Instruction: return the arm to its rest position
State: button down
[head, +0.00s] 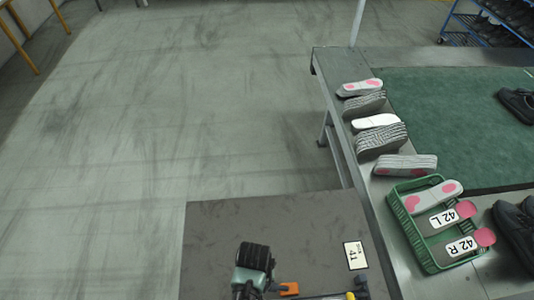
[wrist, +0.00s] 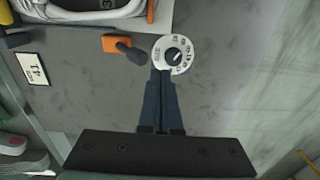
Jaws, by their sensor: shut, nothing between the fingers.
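My gripper (wrist: 161,78) shows in the wrist view with its two dark fingers together and nothing between them. It points down over the grey tabletop (head: 225,220). A white round dial with black marks (wrist: 174,54) lies at the fingertips in the picture; I cannot tell whether they touch it. In the head view the dark and pale end of my arm (head: 253,262) is at the bottom, over the near table, and its fingertips are hidden.
An orange-handled tool (wrist: 118,45) lies beside the dial, near a white container (wrist: 90,12). A card marked 41 (head: 355,255) lies on the table. Right of it, a bench holds a green crate (head: 409,240) with insoles, insole stacks (head: 380,138) and dark shoes. Open floor (head: 150,110) lies left.

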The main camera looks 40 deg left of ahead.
jog(key=shift+r+p, duration=0.35)
jog(key=shift+r, duration=0.3)
